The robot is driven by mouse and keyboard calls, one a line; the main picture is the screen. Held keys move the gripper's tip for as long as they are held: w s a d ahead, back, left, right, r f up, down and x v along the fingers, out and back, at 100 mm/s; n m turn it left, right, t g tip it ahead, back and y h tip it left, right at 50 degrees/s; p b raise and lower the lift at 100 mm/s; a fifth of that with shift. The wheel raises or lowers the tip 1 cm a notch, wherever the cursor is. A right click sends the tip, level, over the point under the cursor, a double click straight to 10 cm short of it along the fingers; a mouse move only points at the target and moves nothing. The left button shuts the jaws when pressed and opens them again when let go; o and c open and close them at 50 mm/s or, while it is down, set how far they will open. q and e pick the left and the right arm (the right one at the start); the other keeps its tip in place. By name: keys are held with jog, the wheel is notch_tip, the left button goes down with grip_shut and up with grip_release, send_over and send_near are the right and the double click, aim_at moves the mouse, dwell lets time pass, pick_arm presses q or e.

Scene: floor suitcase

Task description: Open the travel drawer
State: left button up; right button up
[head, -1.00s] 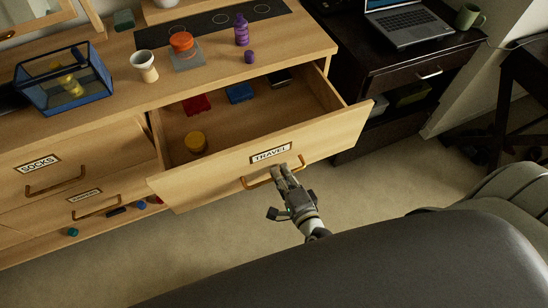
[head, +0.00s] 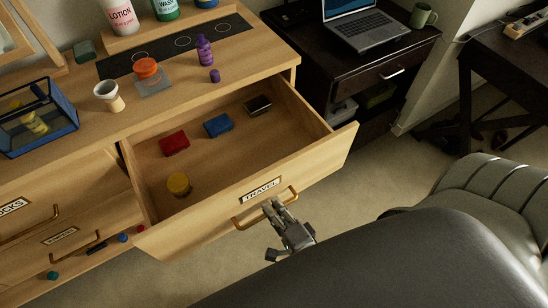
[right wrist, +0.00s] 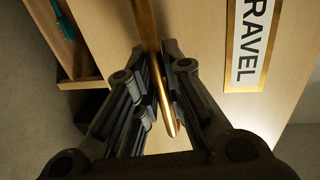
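The travel drawer (head: 205,232) is pulled well out of the wooden dresser. Its front bears a TRAVEL label (head: 262,189), which also shows in the right wrist view (right wrist: 247,45). A brass bar handle (head: 292,190) runs across the front below the label. The fingers hide part of the bar. My left gripper is not in view.
Inside the drawer lie a red box (head: 174,143), a blue box (head: 218,125), a dark case (head: 258,105) and a yellow round item (head: 179,184). A dark desk with a laptop (head: 362,33) stands at right. A dark padded chair (head: 490,200) is at the right front.

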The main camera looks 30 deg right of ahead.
jog(key=o, duration=0.3)
jog(key=shift+o, duration=0.2)
jog(key=v, duration=1.2)
jog(key=s+d+f+n+g+y, duration=0.1)
jog(key=s+f+n+g, duration=0.4)
jog(key=f, duration=1.1)
jog(key=s+d+f+n+g, duration=0.15)
jog(key=f+n+g, duration=0.35)
jog(key=f+n, duration=0.75)
jog(key=s+d+f+n+g+h, duration=0.1)
jog(key=s+d+f+n+g, duration=0.1)
jog(key=s+f, duration=0.6)
jog(key=d+f+g, duration=0.1)
jog(key=g, duration=0.1)
jog(key=shift+d+n+g+h, duration=0.25)
jog(key=shift+n+g+h, duration=0.05)
jog(key=shift+n, duration=0.05)
